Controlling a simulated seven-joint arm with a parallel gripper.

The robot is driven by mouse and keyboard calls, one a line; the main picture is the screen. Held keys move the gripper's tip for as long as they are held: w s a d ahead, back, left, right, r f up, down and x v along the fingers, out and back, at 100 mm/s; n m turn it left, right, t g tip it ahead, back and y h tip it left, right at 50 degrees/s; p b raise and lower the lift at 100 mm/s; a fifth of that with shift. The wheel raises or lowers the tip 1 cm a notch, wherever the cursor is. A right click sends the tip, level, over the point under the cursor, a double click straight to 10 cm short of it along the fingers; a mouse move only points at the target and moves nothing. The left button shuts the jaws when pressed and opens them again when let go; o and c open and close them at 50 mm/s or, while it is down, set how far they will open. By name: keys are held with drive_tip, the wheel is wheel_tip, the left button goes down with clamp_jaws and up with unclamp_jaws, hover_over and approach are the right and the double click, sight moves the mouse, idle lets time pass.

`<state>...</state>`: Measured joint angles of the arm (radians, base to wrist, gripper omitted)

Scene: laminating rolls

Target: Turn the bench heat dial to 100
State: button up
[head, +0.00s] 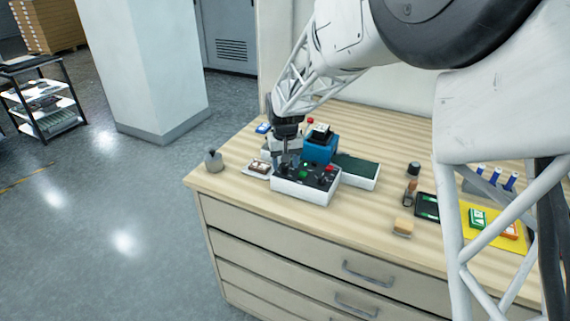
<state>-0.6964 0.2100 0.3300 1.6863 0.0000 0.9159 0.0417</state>
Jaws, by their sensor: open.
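A white control box (300,193) with a dark top stands near the left front part of the wooden bench. Its top carries small knobs and buttons, with a green one and a red one visible. The heat dial and its markings are too small to make out, and I cannot read its setting. My gripper (287,164) points down at the left part of the box's top. It is open, and its fingers partly hide what is beneath them. I cannot tell whether they touch a knob.
A blue device (319,151) stands right behind the box. A dark-green-topped tray (358,170) lies to its right. A grey weight-like object (213,161) stands at the left bench edge.

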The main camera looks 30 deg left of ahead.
sight(286, 166)
drive_tip(key=shift+r, duration=3.5)
drive_tip(key=shift+d+r, duration=0.1)
drive_tip(key=shift+d, duration=0.15)
drive_tip(key=s+d+r+m, duration=0.1)
drive_tip(key=s+d+r, duration=0.2)
drive_tip(key=d, duration=0.7)
drive_tip(key=s+d+r+m+t, duration=0.1)
drive_tip(key=s+d+r, duration=0.25)
drive_tip(key=d, duration=0.65)
drive_tip(key=s+d+r+m, duration=0.1)
drive_tip(key=s+d+r, duration=0.15)
drive_tip(key=d, duration=0.75)
drive_tip(key=s+d+f+m+t, duration=0.1)
drive_tip(key=s+d+m, duration=0.3)
drive_tip(key=s+d, duration=1.8)
drive_tip(key=shift+s+f+m+t, duration=0.3)
drive_tip(key=shift+s+f, duration=0.35)
drive_tip(key=shift+s, duration=0.2)
